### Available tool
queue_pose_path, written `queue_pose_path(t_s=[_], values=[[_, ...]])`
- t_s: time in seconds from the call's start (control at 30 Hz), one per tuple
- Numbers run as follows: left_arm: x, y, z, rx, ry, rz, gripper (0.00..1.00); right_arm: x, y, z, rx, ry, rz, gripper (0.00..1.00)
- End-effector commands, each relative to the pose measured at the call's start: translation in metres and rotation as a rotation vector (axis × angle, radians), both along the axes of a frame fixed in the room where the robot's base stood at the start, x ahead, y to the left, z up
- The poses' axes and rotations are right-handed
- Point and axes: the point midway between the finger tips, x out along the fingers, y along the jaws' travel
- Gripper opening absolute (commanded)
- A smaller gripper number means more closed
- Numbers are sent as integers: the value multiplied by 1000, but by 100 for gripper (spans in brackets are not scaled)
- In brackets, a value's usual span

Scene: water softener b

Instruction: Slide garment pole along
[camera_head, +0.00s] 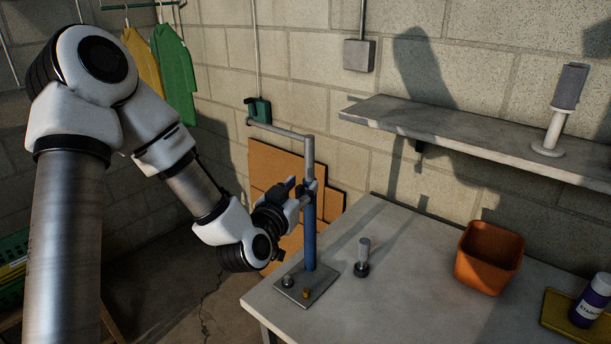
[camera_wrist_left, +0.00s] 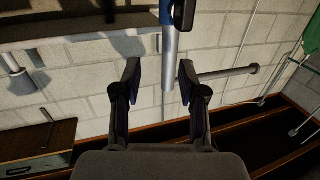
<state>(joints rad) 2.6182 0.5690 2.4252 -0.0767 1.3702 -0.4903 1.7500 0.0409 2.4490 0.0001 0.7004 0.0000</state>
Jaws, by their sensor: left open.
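The garment pole is an upright with a blue lower tube (camera_head: 309,245) and a grey upper tube (camera_head: 308,155). A grey horizontal arm (camera_head: 280,130) runs left from its top. It stands on a flat base plate (camera_head: 305,286) at the table's left corner. My left gripper (camera_head: 303,193) is open at the upright, near where blue meets grey. In the left wrist view the grey tube (camera_wrist_left: 169,62) shows between the open fingertips (camera_wrist_left: 160,72), nearer the right finger. I cannot tell whether the fingers touch it. My right gripper is out of view.
The table (camera_head: 400,285) holds a small grey-handled item (camera_head: 364,250), an orange pot (camera_head: 488,258) and a purple bottle (camera_head: 590,302) on a yellow tray. A wall shelf (camera_head: 450,135) is behind. Green (camera_head: 175,75) and yellow (camera_head: 143,60) garments hang at upper left.

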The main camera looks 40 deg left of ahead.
Motion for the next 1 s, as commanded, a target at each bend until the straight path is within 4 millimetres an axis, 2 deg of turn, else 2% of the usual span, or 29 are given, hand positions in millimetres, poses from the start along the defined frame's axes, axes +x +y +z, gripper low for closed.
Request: queue_pose_path(t_s=[0.03,0.1,0.27,0.73,0.77,0.8,0.87,0.9,1.0], values=[[0,2,14,-8,-28,4,42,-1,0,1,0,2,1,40],[1,2,22,-8,-45,4,42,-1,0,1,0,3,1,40],[11,3,23,-5,-45,2,42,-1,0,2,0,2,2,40],[78,17,22,-4,-43,1,42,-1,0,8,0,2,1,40],[80,17,21,-4,-43,1,38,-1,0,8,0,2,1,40],[78,17,21,-7,-42,2,24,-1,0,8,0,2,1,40],[78,17,21,-7,-42,2,3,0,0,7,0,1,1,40],[78,17,21,-7,-42,2,0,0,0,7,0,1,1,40],[78,17,21,-7,-42,2,0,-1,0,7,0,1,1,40]])
